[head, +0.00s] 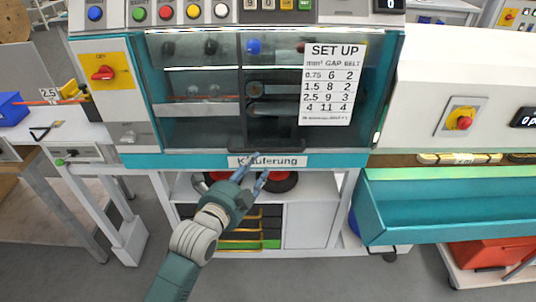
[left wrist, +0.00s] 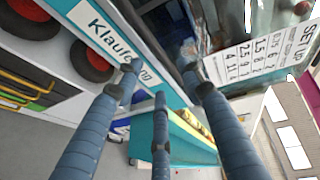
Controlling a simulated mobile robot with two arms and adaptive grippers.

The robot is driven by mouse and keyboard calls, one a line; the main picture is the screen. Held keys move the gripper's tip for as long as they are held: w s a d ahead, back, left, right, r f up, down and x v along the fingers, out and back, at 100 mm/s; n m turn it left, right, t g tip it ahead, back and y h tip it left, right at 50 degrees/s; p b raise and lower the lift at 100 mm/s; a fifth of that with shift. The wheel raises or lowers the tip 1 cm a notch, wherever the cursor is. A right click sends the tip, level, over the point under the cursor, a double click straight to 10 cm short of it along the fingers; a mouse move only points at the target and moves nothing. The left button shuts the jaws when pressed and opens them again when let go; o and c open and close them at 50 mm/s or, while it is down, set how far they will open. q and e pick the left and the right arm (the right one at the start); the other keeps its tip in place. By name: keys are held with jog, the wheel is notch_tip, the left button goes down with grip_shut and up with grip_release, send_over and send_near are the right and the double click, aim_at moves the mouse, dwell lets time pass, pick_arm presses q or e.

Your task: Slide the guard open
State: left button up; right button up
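The guard (head: 195,125) is a clear, dark-framed panel across the front opening of the machine, with rollers visible behind it. A dark upright frame edge stands near the middle of the opening, and a dark bar (head: 270,147) runs along the bottom there. I cannot tell how far the guard is open. My left gripper (head: 252,179) is below the teal sill, in front of the "Kläuferung" label (head: 266,161), with its fingers spread and nothing between them. In the left wrist view the fingers (left wrist: 160,85) are apart, with the label (left wrist: 110,45) behind them. My right gripper is not in view.
A white "SET UP" sheet (head: 332,85) hangs at the opening's right side. Buttons line the panel above; a red switch (head: 103,73) is on the left. A teal tray (head: 450,205) juts out at right. Red-centred reels (head: 280,181) sit on the shelf below.

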aim_at(267, 152)
pick_arm(q)
jog(key=shift+x, duration=5.1)
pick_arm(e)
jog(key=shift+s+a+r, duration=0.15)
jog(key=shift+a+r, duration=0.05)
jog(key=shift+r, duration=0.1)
pick_arm(q)
jog(key=shift+f, duration=0.1)
jog(key=shift+c, duration=0.3)
jog(key=shift+a+p, duration=0.1)
jog(key=shift+p, duration=0.2)
grip_shut()
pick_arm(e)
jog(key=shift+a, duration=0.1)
